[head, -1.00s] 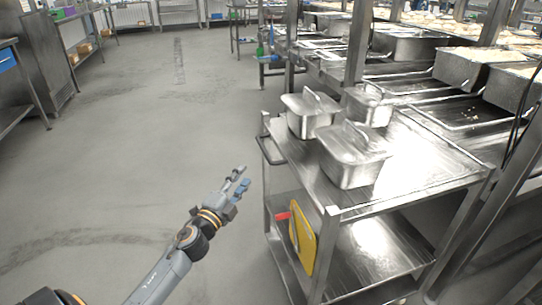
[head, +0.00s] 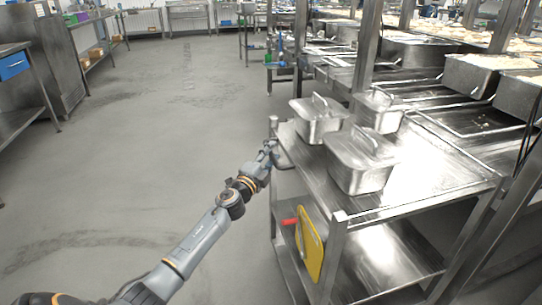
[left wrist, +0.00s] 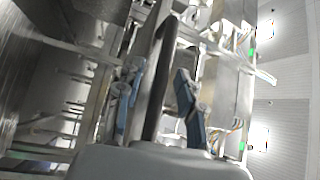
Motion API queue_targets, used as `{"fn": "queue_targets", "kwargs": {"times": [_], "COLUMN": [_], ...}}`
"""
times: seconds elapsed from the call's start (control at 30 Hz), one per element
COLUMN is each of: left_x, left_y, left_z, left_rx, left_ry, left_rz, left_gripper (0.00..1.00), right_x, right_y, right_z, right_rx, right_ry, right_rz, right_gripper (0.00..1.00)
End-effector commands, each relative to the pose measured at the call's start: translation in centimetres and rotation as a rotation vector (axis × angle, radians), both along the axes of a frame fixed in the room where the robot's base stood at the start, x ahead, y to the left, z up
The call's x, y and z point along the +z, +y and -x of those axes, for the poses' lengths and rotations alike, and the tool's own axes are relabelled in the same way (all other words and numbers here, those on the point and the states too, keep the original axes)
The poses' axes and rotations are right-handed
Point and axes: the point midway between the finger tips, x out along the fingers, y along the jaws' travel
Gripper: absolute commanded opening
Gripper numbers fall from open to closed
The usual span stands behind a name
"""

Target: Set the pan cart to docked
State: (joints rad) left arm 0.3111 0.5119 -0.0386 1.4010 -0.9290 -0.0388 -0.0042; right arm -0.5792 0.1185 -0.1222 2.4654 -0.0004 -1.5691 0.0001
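The pan cart (head: 420,205) is a steel two-shelf trolley at the right of the head view, beside the long steel counter. Several lidded steel pans (head: 358,172) stand on its top shelf. My left gripper (head: 270,149) is at the cart's push handle (head: 283,158), on the cart's left end. In the left wrist view, the two blue-grey fingers of my left gripper (left wrist: 158,98) stand apart on either side of a dark bar (left wrist: 160,75), which looks like the handle. Firm contact does not show. My right gripper is out of view.
A yellow board (head: 310,243) and a red-handled thing (head: 291,221) are at the cart's lower end. Food pans (head: 470,78) line the counter (head: 440,120). Open grey floor (head: 150,170) lies to the left. A steel bench (head: 20,115) stands at the far left.

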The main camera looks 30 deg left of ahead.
Motion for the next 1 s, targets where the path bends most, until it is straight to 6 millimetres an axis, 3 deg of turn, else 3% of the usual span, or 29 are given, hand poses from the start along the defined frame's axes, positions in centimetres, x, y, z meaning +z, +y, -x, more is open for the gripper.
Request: {"fn": "queue_targets", "kwargs": {"times": [0.27,0.43,1.0], "left_x": [0.0,0.0,-0.1], "left_y": [0.0,0.0,1.1], "left_z": [-0.1,-0.1,-0.9], "left_rx": [0.000,0.000,0.001], "left_ry": [0.000,0.000,-0.001], "left_rz": [0.001,0.001,-0.001], "left_gripper": [0.35,0.01,0.00], "right_x": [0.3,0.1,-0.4], "right_y": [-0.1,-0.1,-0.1], "right_z": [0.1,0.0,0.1], "right_rx": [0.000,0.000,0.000], "right_ry": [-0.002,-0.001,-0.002], "right_rz": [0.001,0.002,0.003], "right_gripper": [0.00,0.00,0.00]}}
